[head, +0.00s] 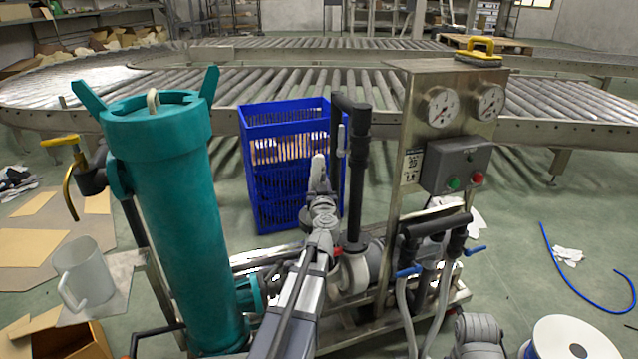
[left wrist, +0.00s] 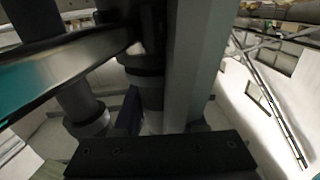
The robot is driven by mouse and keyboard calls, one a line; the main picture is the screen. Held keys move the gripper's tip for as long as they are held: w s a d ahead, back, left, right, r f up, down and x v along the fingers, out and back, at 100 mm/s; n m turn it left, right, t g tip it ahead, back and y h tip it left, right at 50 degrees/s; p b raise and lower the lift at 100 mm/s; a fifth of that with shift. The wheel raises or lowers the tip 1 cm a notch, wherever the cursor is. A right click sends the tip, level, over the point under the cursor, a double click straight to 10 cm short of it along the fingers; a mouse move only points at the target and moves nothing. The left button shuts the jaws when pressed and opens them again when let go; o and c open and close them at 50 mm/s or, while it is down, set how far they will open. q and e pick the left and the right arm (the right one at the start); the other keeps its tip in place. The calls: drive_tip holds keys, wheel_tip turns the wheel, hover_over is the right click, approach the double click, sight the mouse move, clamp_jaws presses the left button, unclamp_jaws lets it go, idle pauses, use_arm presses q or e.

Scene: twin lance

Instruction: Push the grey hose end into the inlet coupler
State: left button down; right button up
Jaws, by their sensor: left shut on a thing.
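My left gripper (head: 319,168) is raised in the middle of the head view, beside the upright black pipe (head: 356,190). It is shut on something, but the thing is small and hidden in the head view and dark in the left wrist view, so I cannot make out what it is. Two grey hoses (head: 403,312) hang below the black manifold with blue levers at the right. I cannot tell a loose grey hose end. I cannot pick out the inlet coupler for sure. My right gripper is not in view; only part of my right arm shows at the bottom right.
A tall teal vessel (head: 165,210) stands at the left. A gauge panel (head: 420,115) with a control box (head: 455,166) rises right of the pipe. A blue crate (head: 265,190) and roller conveyor (head: 300,85) lie behind. A white spool (head: 570,342) stands at bottom right.

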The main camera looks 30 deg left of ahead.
use_arm(q)
drive_tip(key=shift+f+b, duration=0.3)
drive_tip(key=shift+f, duration=0.05)
drive_tip(key=shift+c, duration=2)
unclamp_jaws()
drive_tip(key=v, duration=0.8)
drive_tip(key=shift+r, duration=0.1)
